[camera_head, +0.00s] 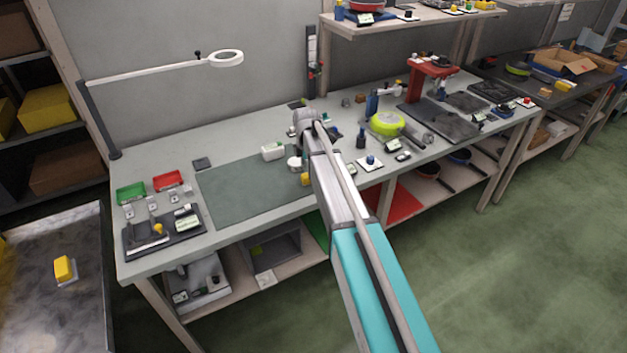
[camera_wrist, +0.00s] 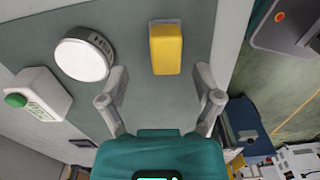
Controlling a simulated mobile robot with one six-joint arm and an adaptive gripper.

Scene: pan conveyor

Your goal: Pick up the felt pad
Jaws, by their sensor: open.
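A yellow block (camera_wrist: 166,48) with a pale edge lies on the grey-green mat (camera_wrist: 205,40); it may be the felt pad, but I cannot tell for sure. In the head view the yellow block (camera_head: 305,179) shows partly beside my arm. My gripper (camera_wrist: 161,85) is open and empty, with its two fingers apart. In the wrist view the block lies beyond the fingertips, slightly right of the middle between them, and seems clear of them. In the head view my gripper is hidden behind my arm.
A white round tub (camera_wrist: 84,54) stands left of the block, and a white device with a green button (camera_wrist: 38,95) is farther left. The left part of the mat (camera_head: 235,190) is clear. Red (camera_head: 168,181) and green (camera_head: 131,193) trays and a lamp arm (camera_head: 150,72) are at the left.

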